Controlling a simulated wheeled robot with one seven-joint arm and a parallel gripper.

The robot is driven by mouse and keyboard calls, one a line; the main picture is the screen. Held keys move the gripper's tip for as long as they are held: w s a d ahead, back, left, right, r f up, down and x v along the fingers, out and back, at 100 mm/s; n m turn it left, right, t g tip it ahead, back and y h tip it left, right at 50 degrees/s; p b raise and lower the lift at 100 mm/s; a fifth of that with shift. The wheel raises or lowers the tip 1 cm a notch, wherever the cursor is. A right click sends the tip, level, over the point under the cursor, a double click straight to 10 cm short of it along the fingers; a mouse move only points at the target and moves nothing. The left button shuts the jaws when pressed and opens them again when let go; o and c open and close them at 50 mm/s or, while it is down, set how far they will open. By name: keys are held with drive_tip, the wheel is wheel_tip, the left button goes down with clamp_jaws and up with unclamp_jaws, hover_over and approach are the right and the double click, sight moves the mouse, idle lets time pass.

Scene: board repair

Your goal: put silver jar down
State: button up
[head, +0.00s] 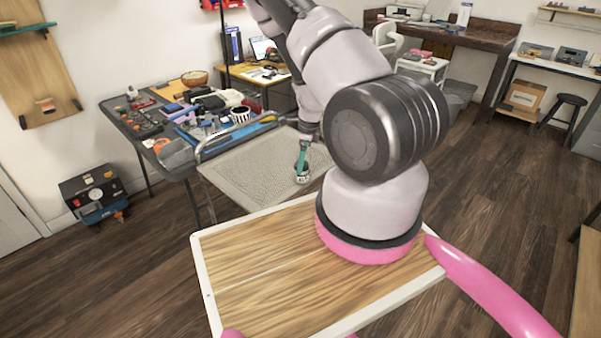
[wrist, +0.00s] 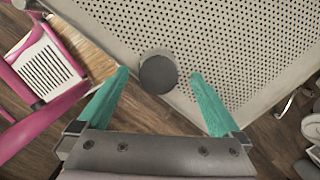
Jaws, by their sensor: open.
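The silver jar (wrist: 158,73) is a short grey cylinder with a dark round top in the wrist view. It is at the perforated light-grey surface (wrist: 235,60), close to its corner, and appears to stand on it. In the head view the jar (head: 303,178) is small at the near right part of that surface (head: 250,168). My gripper (wrist: 160,75) has two teal fingers spread open, one on each side of the jar, with gaps on both sides. In the head view my gripper (head: 302,160) is just above the jar and partly hides it.
A dark table (head: 150,150) crowded with tools and a striped cup (head: 240,114) stands beyond the surface at left. A metal rail (head: 215,138) runs along its far side. Most of the perforated surface is bare. My wooden-topped base is in front.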

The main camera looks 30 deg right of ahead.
drive_tip(key=shift+w+a+f, duration=0.1)
drive_tip(key=shift+a+f, duration=0.05)
drive_tip(key=shift+f, duration=1.25)
drive_tip(key=shift+w+a+f, duration=0.1)
drive_tip(key=shift+a+f, duration=0.05)
drive_tip(key=shift+f, duration=1.2)
drive_tip(key=shift+s+r, duration=0.1)
clamp_jaws()
